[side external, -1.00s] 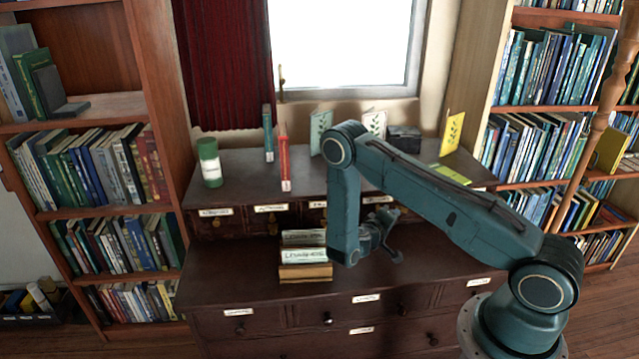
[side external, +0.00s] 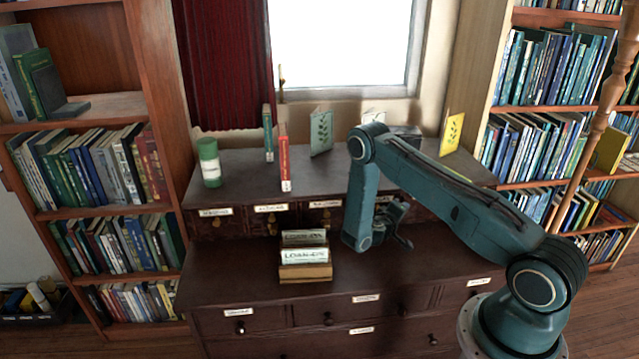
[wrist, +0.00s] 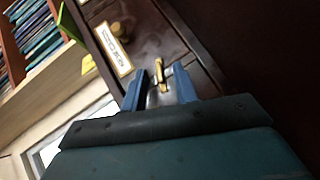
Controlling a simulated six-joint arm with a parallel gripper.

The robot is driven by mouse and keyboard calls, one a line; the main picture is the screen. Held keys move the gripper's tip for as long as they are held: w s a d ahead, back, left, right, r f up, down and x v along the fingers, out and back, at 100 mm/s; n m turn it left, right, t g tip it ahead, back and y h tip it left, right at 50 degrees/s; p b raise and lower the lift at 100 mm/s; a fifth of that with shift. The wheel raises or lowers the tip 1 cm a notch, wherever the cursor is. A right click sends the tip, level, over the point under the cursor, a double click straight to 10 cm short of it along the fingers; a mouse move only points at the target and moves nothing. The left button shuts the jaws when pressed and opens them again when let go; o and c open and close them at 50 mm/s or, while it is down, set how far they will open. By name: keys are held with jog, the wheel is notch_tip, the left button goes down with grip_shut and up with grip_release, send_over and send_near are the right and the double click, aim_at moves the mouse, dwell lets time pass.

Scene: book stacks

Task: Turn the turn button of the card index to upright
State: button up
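The card index (side external: 235,223) is the dark wooden row of small labelled drawers at the back of the desk. A brass turn button (wrist: 161,70) shows in the wrist view, on a dark wooden front beside a white label (wrist: 114,49). It looks slanted to the label's long edge; its exact angle is hard to tell. My gripper (wrist: 158,80) is open, its two blue fingers apart on either side of the button, with no clear contact. In the side view my gripper (side external: 402,228) is at the right part of the card index, and my arm hides this button.
A card holder (side external: 305,272) stands on the desk left of my gripper. A green cylinder (side external: 209,163), a red book (side external: 284,160) and standing cards (side external: 321,133) are on top. The desk surface (side external: 230,265) at the left is clear.

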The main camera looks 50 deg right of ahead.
grip_shut()
jog(key=shift+r, duration=0.1)
jog(key=shift+s+d+r+m+t+y, duration=0.15)
jog(key=shift+m+t+y, duration=0.25)
jog(key=shift+m+y, duration=0.45)
jog(key=m+y, duration=0.1)
jog(key=t+y, duration=0.1)
jog(key=shift+s+d+r+m+y, duration=0.1)
jog(key=shift+s+r+m+y, duration=0.1)
jog(key=shift+m+y, duration=0.15)
jog(key=shift+s+d+r+m+t+y, duration=0.1)
jog(key=shift+m+t+y, duration=0.25)
jog(key=shift+t+y, duration=0.2)
jog(key=shift+d+r+m+t+y, duration=0.1)
jog(key=shift+m+t+y, duration=0.25)
jog(key=shift+t+y, duration=0.2)
jog(key=shift+s+d+f+m+t+y, duration=0.1)
jog(key=shift+s+m+t+y, duration=0.05)
jog(key=shift+m+t+y, duration=0.55)
jog(key=shift+y, duration=0.3)
